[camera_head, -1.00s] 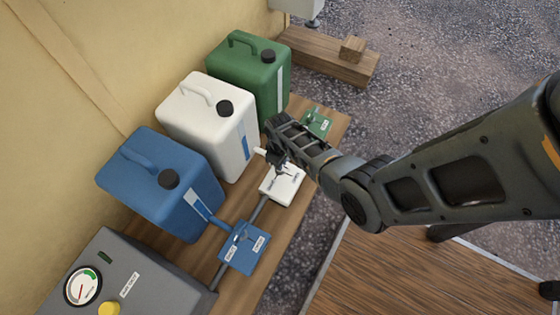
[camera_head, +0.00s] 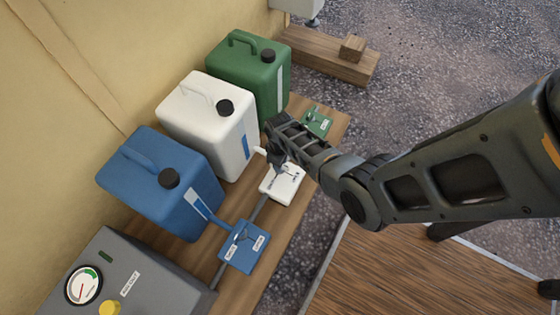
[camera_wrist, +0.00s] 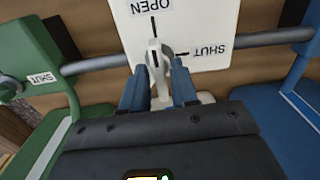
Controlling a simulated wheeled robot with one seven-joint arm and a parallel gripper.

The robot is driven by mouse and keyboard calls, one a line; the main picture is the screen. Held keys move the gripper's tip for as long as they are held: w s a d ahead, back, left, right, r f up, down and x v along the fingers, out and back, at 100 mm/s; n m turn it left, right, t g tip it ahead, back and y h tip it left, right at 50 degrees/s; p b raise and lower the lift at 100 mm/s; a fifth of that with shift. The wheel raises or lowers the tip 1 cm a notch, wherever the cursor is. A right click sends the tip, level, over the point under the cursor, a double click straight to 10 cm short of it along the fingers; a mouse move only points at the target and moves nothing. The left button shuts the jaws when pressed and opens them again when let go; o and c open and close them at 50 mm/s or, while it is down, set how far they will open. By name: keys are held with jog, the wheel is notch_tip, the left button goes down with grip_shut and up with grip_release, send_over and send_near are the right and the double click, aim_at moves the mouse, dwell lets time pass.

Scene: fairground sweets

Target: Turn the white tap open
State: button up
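The white tap has a white lever (camera_wrist: 157,72) on a white plate (camera_wrist: 207,18) marked OPEN and SHUT. In the wrist view the lever's narrow end lies near the black OPEN mark, and the SHUT mark is off to its right. My gripper (camera_wrist: 160,80) has one blue-grey finger on each side of the lever, close against it. The fingers look shut on the lever, though the contact is partly hidden. In the head view the white plate (camera_head: 292,188) shows beneath my gripper (camera_head: 272,156), which hides much of the tap.
A blue tap plate (camera_head: 243,247) lies nearer and a green one (camera_head: 318,122) farther along the same pipe. White (camera_head: 190,118), blue (camera_head: 150,190) and green (camera_head: 240,75) canisters stand along the left. A grey box with a gauge (camera_head: 83,285) is in the near left corner.

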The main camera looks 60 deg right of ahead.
jog(key=shift+o, duration=0.7)
jog(key=shift+r, duration=0.1)
notch_tip(320, 180, up, 8)
jog(key=p, duration=0.4)
jog(key=shift+f, duration=0.2)
